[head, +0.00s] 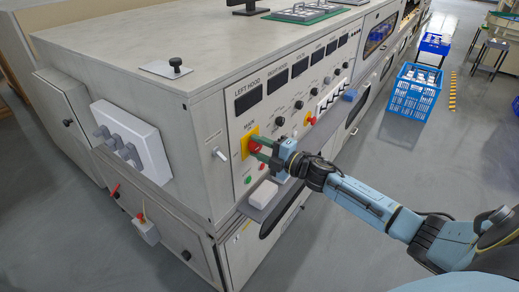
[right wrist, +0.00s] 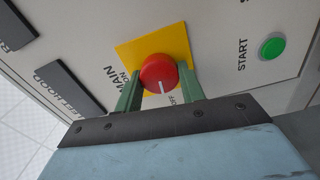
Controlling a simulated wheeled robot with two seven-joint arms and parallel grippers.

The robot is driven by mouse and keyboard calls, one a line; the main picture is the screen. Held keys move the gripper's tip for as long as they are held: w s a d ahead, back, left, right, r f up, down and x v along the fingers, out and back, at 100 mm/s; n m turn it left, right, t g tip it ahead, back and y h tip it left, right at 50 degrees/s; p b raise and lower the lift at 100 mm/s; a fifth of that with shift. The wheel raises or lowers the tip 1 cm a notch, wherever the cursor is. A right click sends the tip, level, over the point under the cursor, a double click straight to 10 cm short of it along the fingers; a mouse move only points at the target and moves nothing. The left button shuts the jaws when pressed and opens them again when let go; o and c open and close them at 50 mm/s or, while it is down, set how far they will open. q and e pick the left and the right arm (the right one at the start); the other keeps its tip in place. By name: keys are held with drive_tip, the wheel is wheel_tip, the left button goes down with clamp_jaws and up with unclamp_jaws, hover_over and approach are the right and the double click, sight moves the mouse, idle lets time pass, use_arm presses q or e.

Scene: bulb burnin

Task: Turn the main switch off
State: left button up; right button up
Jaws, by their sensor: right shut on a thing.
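The main switch is a red round knob (head: 254,146) on a yellow plate (head: 244,137) under the word MAIN on the front panel. In the right wrist view the knob (right wrist: 158,72) sits between the two green fingers of my right gripper (right wrist: 159,88). The right gripper (head: 260,150) is shut on the knob, one finger on each side. A white mark on the knob points down in the right wrist view, near the OFF lettering. My left gripper is not in view.
A green START button (right wrist: 271,47) is beside the switch. A white box (head: 263,194) sits on the ledge below the panel. Another red knob on yellow (head: 309,118) is farther along the panel.

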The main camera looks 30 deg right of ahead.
drive_tip(key=shift+n, duration=0.6)
drive_tip(key=o, duration=1)
drive_tip(key=shift+s, duration=0.15)
drive_tip(key=v, duration=1.3)
drive_tip(key=shift+s+d, duration=0.1)
drive_tip(key=shift+f, duration=0.1)
